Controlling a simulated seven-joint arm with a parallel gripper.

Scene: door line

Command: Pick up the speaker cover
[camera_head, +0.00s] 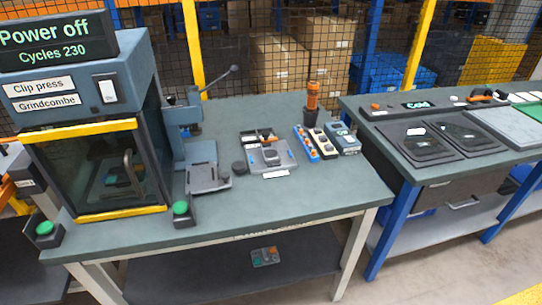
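No part in view can be told for certain as the speaker cover. A small dark round piece (239,168) lies on the near bench, left of a grey fixture (268,156) with a white label; it is too small to identify. Two black panels (416,146) (468,138) lie side by side on the right bench, with small details I cannot make out. My gripper is not in view.
The clip press (85,110) stands at the left, its display reading "Power off", with green buttons (180,208) in front. Narrow parts trays (322,142) and an orange-handled tool (312,97) stand right of the fixture. The near bench's front right (310,190) is clear. A gap separates the benches.

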